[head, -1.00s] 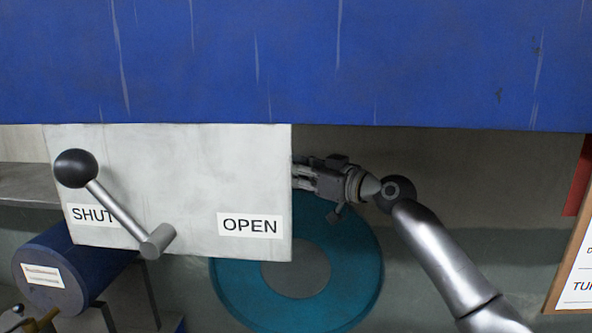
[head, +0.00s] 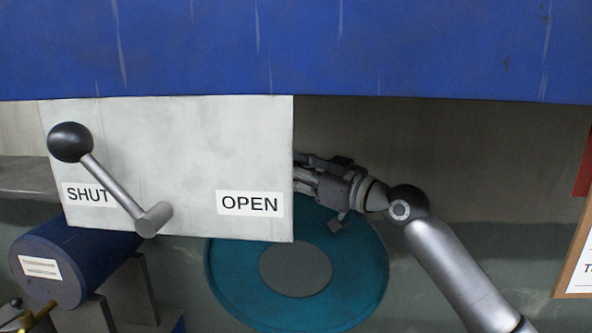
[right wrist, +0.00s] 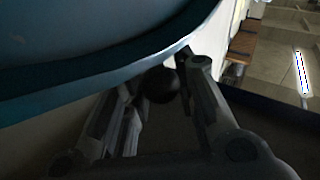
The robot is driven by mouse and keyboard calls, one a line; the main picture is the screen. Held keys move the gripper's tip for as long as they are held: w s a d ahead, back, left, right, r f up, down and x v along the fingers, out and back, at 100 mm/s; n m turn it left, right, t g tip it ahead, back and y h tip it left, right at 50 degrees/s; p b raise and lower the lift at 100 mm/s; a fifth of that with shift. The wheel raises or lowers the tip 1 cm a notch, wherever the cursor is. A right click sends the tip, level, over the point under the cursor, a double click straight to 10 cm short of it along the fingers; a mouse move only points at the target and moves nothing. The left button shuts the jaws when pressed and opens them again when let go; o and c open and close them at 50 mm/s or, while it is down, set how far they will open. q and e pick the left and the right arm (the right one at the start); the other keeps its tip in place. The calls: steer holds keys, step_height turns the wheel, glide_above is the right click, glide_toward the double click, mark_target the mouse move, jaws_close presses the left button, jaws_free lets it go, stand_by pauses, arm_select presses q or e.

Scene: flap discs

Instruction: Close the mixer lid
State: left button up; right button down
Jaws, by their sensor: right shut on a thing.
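The lid cannot be clearly picked out; a large blue painted surface (head: 300,50) fills the top of the head view. Below it a pale plate (head: 190,130), marked SHUT at left and OPEN at right, carries a metal lever with a black ball (head: 70,142). The ball is at the left, above SHUT. My right gripper (head: 308,178) is beside the plate's right edge, over a teal disc (head: 225,270); its fingertips are partly hidden. In the right wrist view its fingers are around a dark round knob (right wrist: 158,86), shut on it. My left gripper is out of view.
A dark blue cylinder (head: 75,265) lies at lower left, beside grey blocks. A framed notice (head: 580,265) and a red strip (head: 584,165) are at the right edge. A large curved teal body (right wrist: 90,50) is close above my fingers in the right wrist view.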

steer(key=s+f+n+y+b, duration=0.1)
steer(key=s+f+n+b, duration=0.2)
steer(key=s, duration=0.8)
steer(key=s+f+n+y+b, duration=0.2)
steer(key=s+b, duration=0.4)
steer(key=s, duration=0.5)
steer(key=shift+f+n, duration=0.5)
steer(key=shift+f, duration=0.25)
